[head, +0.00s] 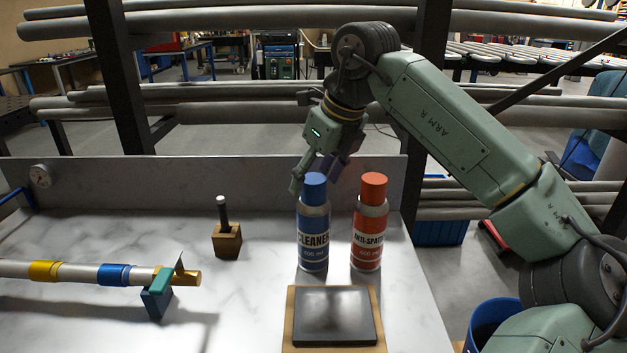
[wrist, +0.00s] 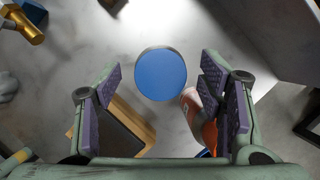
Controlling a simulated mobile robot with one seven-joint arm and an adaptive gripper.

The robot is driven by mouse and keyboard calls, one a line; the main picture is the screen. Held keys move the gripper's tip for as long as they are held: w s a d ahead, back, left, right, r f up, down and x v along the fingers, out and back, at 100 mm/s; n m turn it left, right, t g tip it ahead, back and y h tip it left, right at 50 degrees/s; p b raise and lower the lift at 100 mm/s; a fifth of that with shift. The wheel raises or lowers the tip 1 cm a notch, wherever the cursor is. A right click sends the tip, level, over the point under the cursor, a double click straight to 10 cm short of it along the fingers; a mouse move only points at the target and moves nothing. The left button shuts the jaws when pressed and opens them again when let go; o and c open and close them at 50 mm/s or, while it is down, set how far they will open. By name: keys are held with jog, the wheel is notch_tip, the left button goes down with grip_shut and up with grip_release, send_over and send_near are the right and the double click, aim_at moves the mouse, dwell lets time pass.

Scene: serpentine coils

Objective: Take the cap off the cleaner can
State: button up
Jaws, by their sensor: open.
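The cleaner can (head: 313,240) is blue with a silver shoulder and stands upright on the marble-look bench. Its blue cap (head: 315,186) is on top. My gripper (head: 318,184) is open at cap height, with one finger left of the cap and the other behind it to the right. In the wrist view the cap (wrist: 160,75) is a blue disc between the open fingers, toward their tips, with gaps on both sides. The can body is mostly hidden beneath it there.
An orange anti-spatter can (head: 368,235) stands close on the right; it shows near the right finger in the wrist view (wrist: 203,120). A dark plate on a wooden board (head: 333,315) lies in front. A wooden block with a rod (head: 227,241) stands left. A back panel (head: 120,185) rises behind.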

jog(key=shift+x, duration=0.75)
jog(key=shift+c, duration=0.4)
jog(key=c, duration=0.8)
